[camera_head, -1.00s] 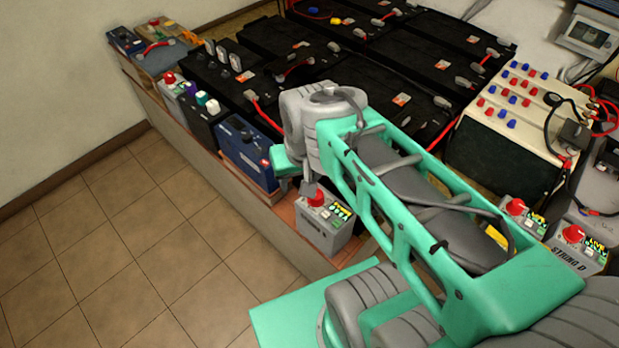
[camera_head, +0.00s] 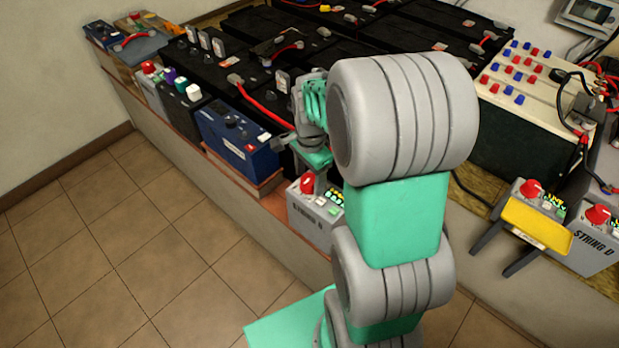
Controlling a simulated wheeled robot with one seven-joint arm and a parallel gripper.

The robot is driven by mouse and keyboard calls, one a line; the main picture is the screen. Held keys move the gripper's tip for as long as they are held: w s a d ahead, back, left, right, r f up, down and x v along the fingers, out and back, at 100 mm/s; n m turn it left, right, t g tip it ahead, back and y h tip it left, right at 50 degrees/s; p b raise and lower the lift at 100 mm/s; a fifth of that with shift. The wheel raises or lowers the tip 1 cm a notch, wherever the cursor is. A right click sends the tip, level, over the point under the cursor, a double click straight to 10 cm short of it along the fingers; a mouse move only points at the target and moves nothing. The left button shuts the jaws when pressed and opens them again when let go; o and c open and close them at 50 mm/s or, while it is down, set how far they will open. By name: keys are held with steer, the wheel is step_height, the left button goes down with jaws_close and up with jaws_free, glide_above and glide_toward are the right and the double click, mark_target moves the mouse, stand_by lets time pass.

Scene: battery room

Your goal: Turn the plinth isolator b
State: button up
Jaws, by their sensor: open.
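The plinth isolator b (camera_head: 312,219) is a small grey box with a red rotary knob (camera_head: 307,184) on top. It stands at the front edge of the plinth, and its front lettering starts with "STRING"; the last letter is hard to read. My arm hides its right side. My gripper (camera_head: 317,177) is just above and beside the knob, pointing down. Its jaws are open, but the fingertips are small and partly hidden. I cannot tell whether they touch the knob. The way the knob points is also unclear.
Two similar red-knobbed boxes stand at right, one marked STRING D (camera_head: 598,243). A yellow piece with grey legs (camera_head: 537,227) is before the other. A blue unit (camera_head: 237,140) stands left of isolator b, with black batteries (camera_head: 285,47) behind. The tiled floor (camera_head: 130,235) is clear.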

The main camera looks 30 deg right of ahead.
steer(key=shift+c, duration=0.3)
steer(key=c, duration=1.3)
steer(key=shift+n, duration=0.3)
steer(key=n+p, duration=0.2)
steer(key=n, duration=0.2)
steer(key=shift+r, duration=0.1)
steer(key=n+p, duration=0.2)
steer(key=n, duration=0.2)
steer(key=shift+n, duration=0.4)
steer(key=n+p, duration=0.1)
steer(key=n, duration=0.3)
steer(key=shift+d+n+p, duration=0.1)
steer(key=shift+n+p, duration=0.5)
steer(key=shift+n, duration=1.6)
